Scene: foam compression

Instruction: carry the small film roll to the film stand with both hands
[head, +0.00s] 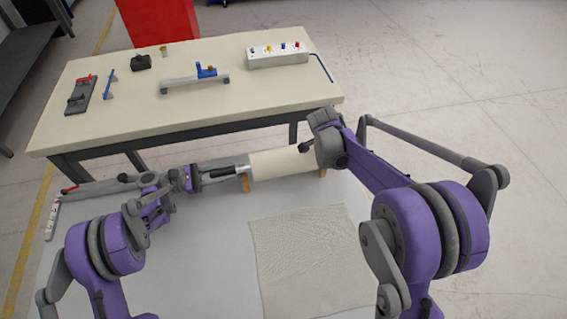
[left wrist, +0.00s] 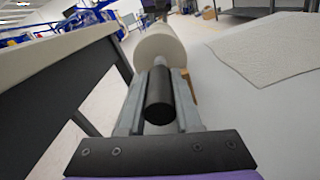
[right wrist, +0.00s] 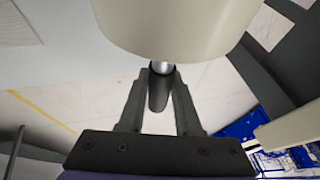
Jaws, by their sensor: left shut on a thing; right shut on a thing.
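The cream film roll (head: 283,165) lies level across the back edge of the light grey table, near two small wooden supports (head: 245,183); I cannot tell whether it touches them. My left gripper (head: 238,171) is shut on the roll's left handle; the left wrist view shows the black handle (left wrist: 160,97) between the fingers. My right gripper (right wrist: 160,95) is shut on the black handle at the other end, with the roll (right wrist: 175,25) just beyond. In the head view my right arm hides that grip. I cannot tell which thing is the film stand.
A textured cream sheet (head: 308,262) lies on the grey table (head: 215,270) in front of the roll. A beige workbench (head: 130,110) behind carries a grey bar with blue parts (head: 205,72) and a white box with coloured knobs (head: 277,56). A red cabinet (head: 158,22) stands behind it.

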